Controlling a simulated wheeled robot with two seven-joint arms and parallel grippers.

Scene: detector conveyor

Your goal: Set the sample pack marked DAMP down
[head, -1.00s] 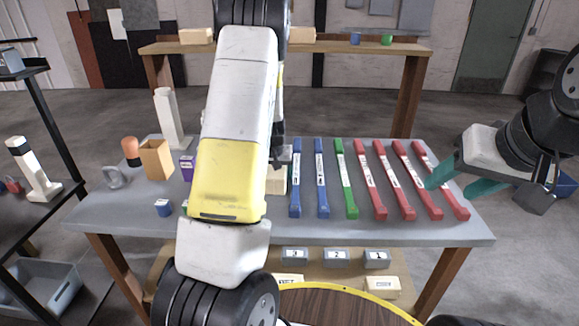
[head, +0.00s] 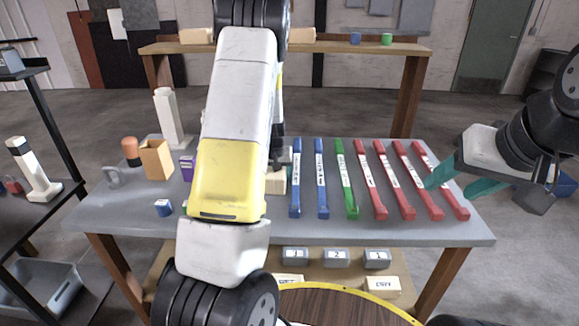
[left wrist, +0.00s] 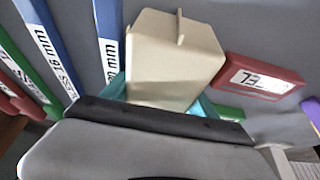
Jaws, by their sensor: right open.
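A beige block-shaped pack (left wrist: 172,60) with a small ridge on top is between the teal fingers of my left gripper (left wrist: 160,98) in the left wrist view. The fingers lie against both sides of it. No DAMP mark can be read on it. In the head view a beige block (head: 276,182) shows low over the grey table (head: 330,229), beside my left arm; whether it touches the table I cannot tell. My left arm hides much there. My right gripper (head: 458,182) is open, over the table's right end by the red bars.
Blue bars (head: 295,178), a green bar (head: 346,180) and several red bars (head: 372,180) lie right of the pack. A red block with a number label (left wrist: 262,78) is close beside it. A tan box (head: 156,160) and a white post (head: 170,118) stand at left.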

